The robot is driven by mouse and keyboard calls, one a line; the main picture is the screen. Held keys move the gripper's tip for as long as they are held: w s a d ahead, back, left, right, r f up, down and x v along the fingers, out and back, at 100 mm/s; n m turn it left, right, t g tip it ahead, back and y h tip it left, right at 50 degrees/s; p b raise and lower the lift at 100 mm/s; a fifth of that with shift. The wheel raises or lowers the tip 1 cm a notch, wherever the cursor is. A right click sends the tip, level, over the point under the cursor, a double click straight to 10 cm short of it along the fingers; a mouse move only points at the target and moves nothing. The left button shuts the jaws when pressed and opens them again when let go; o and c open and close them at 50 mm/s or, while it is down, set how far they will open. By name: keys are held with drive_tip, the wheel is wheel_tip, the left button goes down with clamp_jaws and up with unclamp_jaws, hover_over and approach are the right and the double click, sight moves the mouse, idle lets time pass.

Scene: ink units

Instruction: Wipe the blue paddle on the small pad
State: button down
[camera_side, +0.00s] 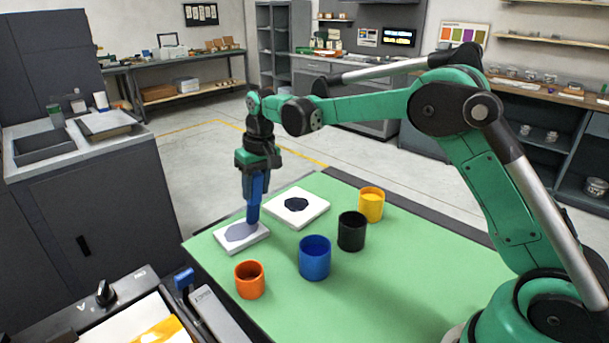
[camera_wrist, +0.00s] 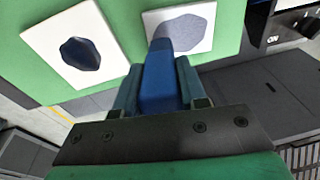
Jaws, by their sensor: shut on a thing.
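My gripper (camera_side: 257,180) is shut on the blue paddle (camera_side: 253,208) and holds it upright, pointing down. The paddle's lower end is at the small white pad (camera_side: 260,239) with a grey-blue patch, near the table's left edge. It appears to touch the pad, but I cannot tell for certain. In the wrist view the paddle (camera_wrist: 160,75) reaches from between the fingers to the small pad (camera_wrist: 203,14). A larger white pad (camera_side: 315,218) with a dark blob lies behind and to the right; it also shows in the wrist view (camera_wrist: 112,75).
On the green table (camera_side: 370,300) stand an orange cup (camera_side: 250,280), a blue cup (camera_side: 314,258), a black cup (camera_side: 351,232) and a yellow cup (camera_side: 371,205). A dark unit with a blue-handled item (camera_side: 184,280) is at the front left. The table's right front is clear.

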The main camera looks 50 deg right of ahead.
drive_tip(key=shift+a, duration=3.15)
wheel_tip(320, 180, up, 6)
drive_tip(key=shift+w, duration=0.35)
